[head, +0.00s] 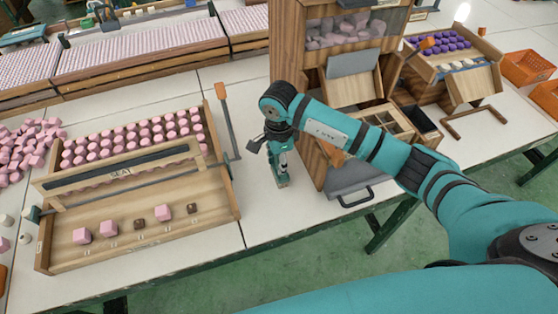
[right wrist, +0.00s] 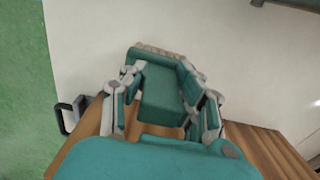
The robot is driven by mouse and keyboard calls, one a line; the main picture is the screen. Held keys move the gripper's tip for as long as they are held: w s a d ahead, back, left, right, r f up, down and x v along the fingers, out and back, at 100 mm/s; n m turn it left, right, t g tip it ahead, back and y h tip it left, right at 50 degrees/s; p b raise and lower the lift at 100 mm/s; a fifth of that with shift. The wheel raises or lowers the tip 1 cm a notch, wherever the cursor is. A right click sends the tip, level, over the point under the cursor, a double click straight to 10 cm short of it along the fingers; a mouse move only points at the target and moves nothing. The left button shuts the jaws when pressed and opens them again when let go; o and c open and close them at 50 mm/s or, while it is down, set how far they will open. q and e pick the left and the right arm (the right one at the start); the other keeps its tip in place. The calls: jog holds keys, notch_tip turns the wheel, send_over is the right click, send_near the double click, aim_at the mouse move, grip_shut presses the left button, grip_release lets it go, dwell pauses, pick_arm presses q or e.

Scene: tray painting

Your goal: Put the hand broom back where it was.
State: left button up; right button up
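My right gripper (head: 281,160) points down over the white table, between the wooden tray and the wooden dispenser. In the right wrist view its fingers (right wrist: 165,100) stand on both sides of a teal block with a pale bristle-like edge, which looks like the hand broom (right wrist: 160,85). The fingers appear shut on it. In the head view only a small pale end of the broom (head: 283,183) shows below the fingers, close to the tabletop; I cannot tell whether it touches. My left gripper is not in view.
The wooden tray (head: 235,205) with pink pieces is at left, an orange-handled tool (head: 223,95) along its right side. The wooden dispenser (head: 285,50) stands close right of my gripper, a grey pan with a black handle (head: 355,192) at its foot. Bare table (head: 262,225) lies in front.

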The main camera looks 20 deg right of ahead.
jog(key=o, duration=0.4)
jog(key=shift+c, duration=0.2)
jog(key=shift+r, duration=0.3)
notch_tip(320, 180, up, 10)
jog(key=shift+r+b, duration=0.25)
jog(key=shift+b, duration=0.75)
jog(key=shift+r, duration=0.6)
